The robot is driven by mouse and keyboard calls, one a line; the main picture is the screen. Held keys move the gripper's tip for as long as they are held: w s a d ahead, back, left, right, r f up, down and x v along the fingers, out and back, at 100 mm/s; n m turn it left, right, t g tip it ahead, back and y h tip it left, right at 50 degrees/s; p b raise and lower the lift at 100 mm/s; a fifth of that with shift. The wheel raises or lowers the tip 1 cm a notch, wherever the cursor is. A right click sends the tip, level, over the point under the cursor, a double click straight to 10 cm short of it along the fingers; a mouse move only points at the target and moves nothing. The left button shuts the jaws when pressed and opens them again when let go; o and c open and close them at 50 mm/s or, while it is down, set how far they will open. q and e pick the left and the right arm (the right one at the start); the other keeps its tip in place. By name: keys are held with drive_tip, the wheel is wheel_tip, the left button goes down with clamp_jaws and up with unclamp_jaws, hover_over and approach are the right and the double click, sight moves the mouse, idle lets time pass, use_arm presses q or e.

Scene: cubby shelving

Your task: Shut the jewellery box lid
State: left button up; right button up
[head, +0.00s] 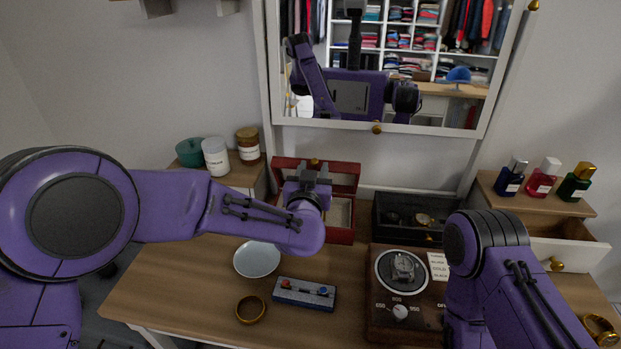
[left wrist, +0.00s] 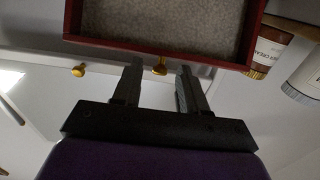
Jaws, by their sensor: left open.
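The red jewellery box (head: 342,237) stands at the back of the table, its grey-lined inside partly hidden by my left arm. Its lid (head: 346,181) is open and tilted up against the wall side. In the left wrist view the lid's red rim (left wrist: 110,43) and grey lining (left wrist: 165,25) show, with a gold knob (left wrist: 160,66) at the edge. My left gripper (head: 308,172) is at the lid. Its two fingers (left wrist: 158,78) are open, one on each side of the knob, with nothing visibly held. My right arm is at the right; its gripper is hidden.
A black box (head: 398,228), a watch stand (head: 385,310), a blue case (head: 304,294), a white dish (head: 257,259) and a gold bangle (head: 250,309) are on the table. Jars (head: 216,157) stand left, perfume bottles (head: 543,177) right. A mirror (head: 390,75) hangs above.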

use_arm(q)
drive_tip(key=s+a+b, duration=0.1)
drive_tip(key=s+a, duration=0.1)
drive_tip(key=s, duration=0.7)
drive_tip(key=shift+s+r, duration=0.25)
